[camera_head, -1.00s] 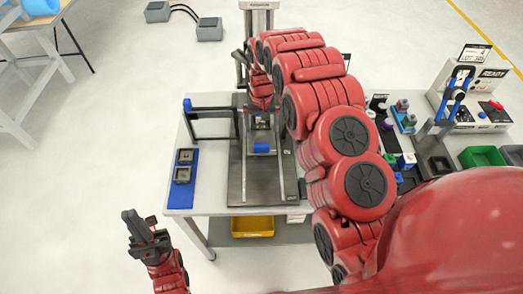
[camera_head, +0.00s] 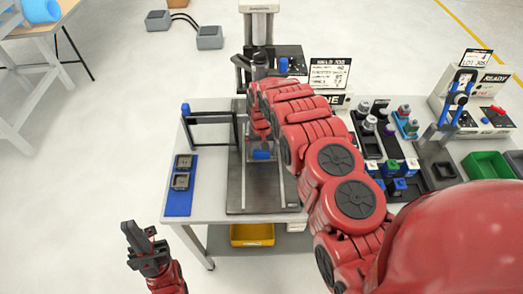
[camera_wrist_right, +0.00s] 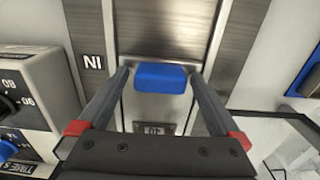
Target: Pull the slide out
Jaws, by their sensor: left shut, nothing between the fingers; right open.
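The slide (camera_wrist_right: 149,113) is a metal plate with a blue handle (camera_wrist_right: 160,78) and a small dark label. In the head view the blue handle (camera_head: 262,155) shows on the slide, between two rails on a dark base (camera_head: 262,196). In the right wrist view my right gripper (camera_wrist_right: 158,74) is open, with one finger on each side of the blue handle and small gaps to both. In the head view my right forearm hides much of the slide's far part. My left gripper (camera_head: 139,240) is shut and empty, off the table's front left corner.
A black frame (camera_head: 212,132) stands left of the base. A blue mat (camera_head: 178,203) with two grey square parts lies at the left. Racks of parts (camera_head: 385,150) and green bins (camera_head: 484,167) are at the right. A yellow bin (camera_head: 252,235) sits below the table's front.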

